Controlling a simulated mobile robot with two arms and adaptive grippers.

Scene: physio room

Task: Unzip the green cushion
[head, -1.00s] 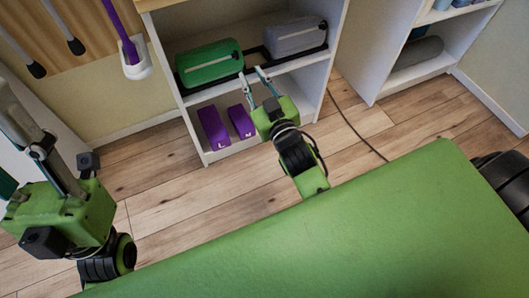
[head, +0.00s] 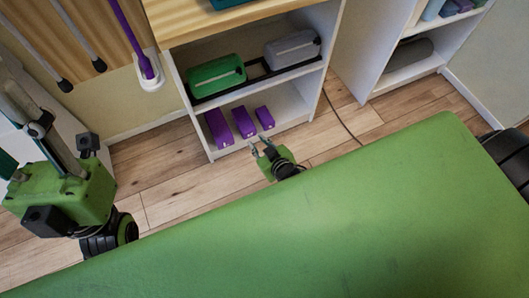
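The green cushion (head: 214,76) lies on the upper inner shelf of the white shelf unit, at the left, with a pale zip line along its front. A grey cushion (head: 292,50) lies to its right on the same shelf. My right gripper (head: 261,146) is below and in front of the shelf, apart from the green cushion. Its two fingers are spread with nothing between them. My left gripper stands upright at the left edge of the view; its fingertips are not clearly seen.
Purple boxes (head: 243,122) stand on the lower shelf. A green padded table (head: 330,220) fills the foreground. A purple-handled tool (head: 133,40) hangs on the wall at left. Bare wooden floor (head: 185,180) lies between table and shelf.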

